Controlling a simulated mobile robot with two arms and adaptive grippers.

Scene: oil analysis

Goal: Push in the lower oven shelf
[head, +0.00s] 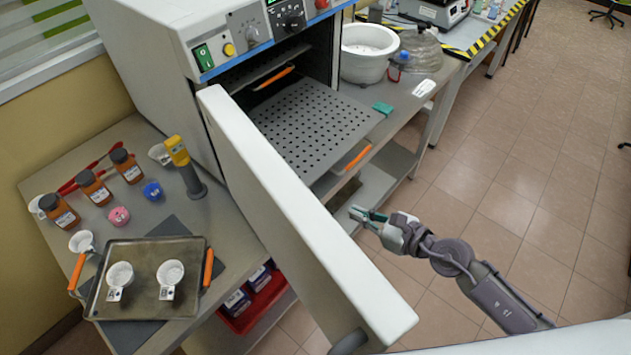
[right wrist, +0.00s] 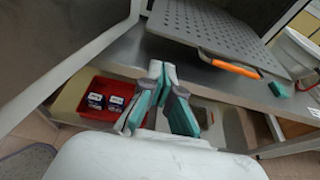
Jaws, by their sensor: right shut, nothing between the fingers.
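The lower oven shelf (head: 310,122) is a grey perforated plate that sticks out of the open oven (head: 275,40), with an orange handle (head: 357,157) on its front edge. The shelf also shows at the top of the right wrist view (right wrist: 215,30), its orange handle (right wrist: 235,69) right of my fingers. My right gripper (head: 360,214) is shut and empty, in front of the shelf and apart from it, right of the open door. It also shows in the right wrist view (right wrist: 161,72). An upper shelf with an orange handle (head: 277,76) sits inside the oven. My left gripper is out of view.
The white oven door (head: 300,220) stands open left of my right arm. The left table holds a metal tray (head: 145,305) with two white cups, brown bottles and a yellow device (head: 178,150). A white bowl (head: 368,50) and teal block (head: 383,108) are right of the shelf.

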